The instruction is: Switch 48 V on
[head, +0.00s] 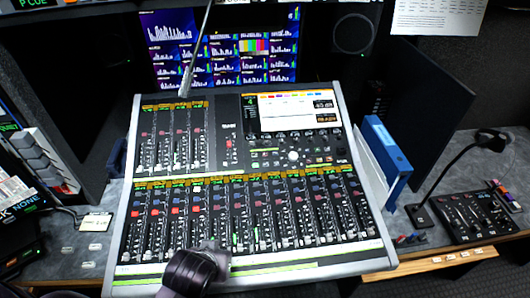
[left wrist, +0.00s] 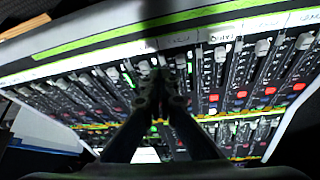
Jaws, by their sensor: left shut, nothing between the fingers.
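The mixing console (head: 245,175) fills the middle of the head view, with a long lower bank of channel strips and a shorter upper bank at left. Its strips hold faders and small red, blue and white buttons. I cannot read which control is 48 V. My left gripper (head: 212,252) is over the console's front edge, left of centre. In the left wrist view the gripper (left wrist: 163,82) is shut and empty, its fingertips over the faders. I cannot tell whether they touch. The fingers hide part of the strips behind them. My right gripper is not in view.
A gooseneck lamp or microphone (head: 455,160) and a small control box (head: 475,215) stand at right, beside a blue binder (head: 386,150). Monitors (head: 220,50) and a speaker (head: 354,34) stand behind. A thin antenna-like rod (head: 197,50) rises above the console's upper left.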

